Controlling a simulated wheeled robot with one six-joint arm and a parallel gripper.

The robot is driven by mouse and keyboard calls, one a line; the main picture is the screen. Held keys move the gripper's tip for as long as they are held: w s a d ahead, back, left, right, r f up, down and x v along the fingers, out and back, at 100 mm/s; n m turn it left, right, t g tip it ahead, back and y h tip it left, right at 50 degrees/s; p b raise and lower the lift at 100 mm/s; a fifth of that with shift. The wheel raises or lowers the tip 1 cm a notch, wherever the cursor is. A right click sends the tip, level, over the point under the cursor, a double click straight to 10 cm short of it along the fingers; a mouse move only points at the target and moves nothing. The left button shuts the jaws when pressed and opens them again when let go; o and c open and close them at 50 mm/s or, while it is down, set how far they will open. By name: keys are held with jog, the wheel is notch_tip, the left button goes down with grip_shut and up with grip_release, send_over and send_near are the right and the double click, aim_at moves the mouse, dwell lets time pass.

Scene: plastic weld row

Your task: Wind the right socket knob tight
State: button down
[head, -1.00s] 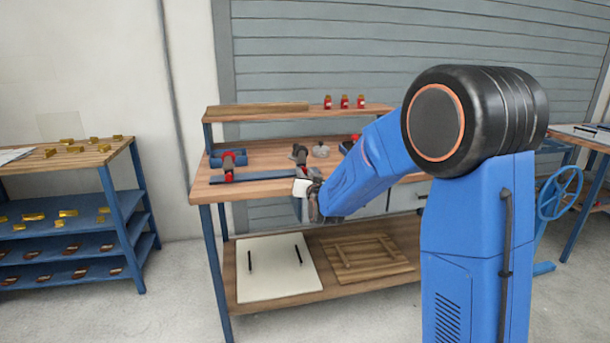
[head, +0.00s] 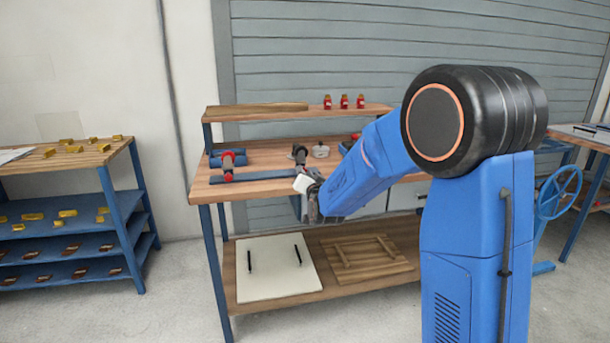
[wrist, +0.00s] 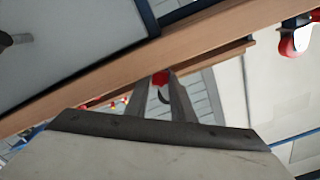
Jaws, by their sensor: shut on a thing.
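The right socket (head: 300,154) shows in the head view as a dark piece near the bench's front edge, partly hidden by my arm. Its red knob (wrist: 160,78) is between my gripper's fingertips in the wrist view. My gripper (wrist: 160,88) is shut on this knob, at the front of the bench. In the head view my gripper's fingertips are hard to make out. The left socket, with its red knob (head: 227,176), stands to the left on the blue rail (head: 256,179). Its red knob (wrist: 288,46) also shows at the right of the wrist view.
The wooden bench top (head: 262,193) runs under the sockets, with a raised shelf (head: 265,107) behind. Several red-bodied small bottles (head: 344,101) stand on that shelf. A small clear-topped jar (head: 320,151) is right of the right socket. A white board (head: 276,280) lies on the lower shelf.

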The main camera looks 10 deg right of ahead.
jog(key=c, duration=1.5)
grip_release()
